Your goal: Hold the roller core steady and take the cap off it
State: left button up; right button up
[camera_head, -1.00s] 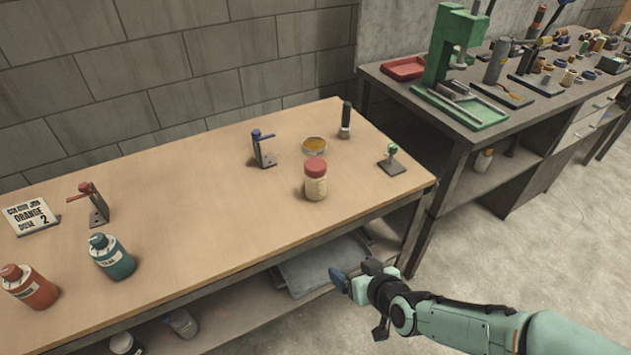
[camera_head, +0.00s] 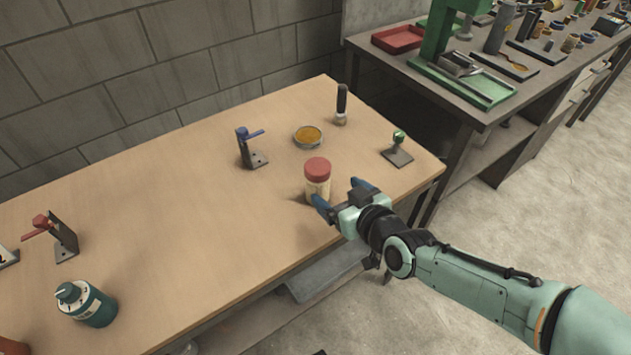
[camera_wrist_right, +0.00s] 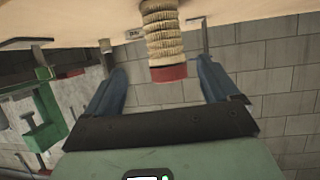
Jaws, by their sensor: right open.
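The roller core (camera_head: 317,191) looks like a cream ribbed cylinder standing upright on the wooden table, with a red cap (camera_head: 317,168) on its top. My right gripper (camera_head: 342,196) is open at the table's front edge, its blue fingers close to the core's near right side. In the right wrist view, which is upside down, the ribbed core (camera_wrist_right: 162,35) and red cap (camera_wrist_right: 168,73) show between the open fingers of the right gripper (camera_wrist_right: 160,66), with gaps on both sides. The lower part of the core is partly hidden by a finger in the head view. My left gripper is not in view.
On the table (camera_head: 190,215) stand a blue-handled clamp (camera_head: 250,148), an orange-filled dish (camera_head: 308,136), a black-handled tool (camera_head: 342,105), a green-knobbed stand (camera_head: 398,149), a red-handled clamp (camera_head: 58,238) and a teal bottle (camera_head: 86,303). The table left of the core is clear.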

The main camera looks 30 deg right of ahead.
aim_at(327, 184)
jog(key=x, duration=0.3)
jog(key=shift+w+f, duration=0.2)
jog(key=x, duration=0.3)
jog(key=b+x, duration=0.1)
jog(key=x, duration=0.1)
jog(key=shift+w+a, duration=0.15)
jog(key=shift+a, duration=0.2)
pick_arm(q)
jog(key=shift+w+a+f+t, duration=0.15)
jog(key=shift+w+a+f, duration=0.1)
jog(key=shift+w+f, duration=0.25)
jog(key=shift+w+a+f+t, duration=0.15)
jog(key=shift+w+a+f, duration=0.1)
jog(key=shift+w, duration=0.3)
pick_arm(e)
jog(key=c, duration=1.1)
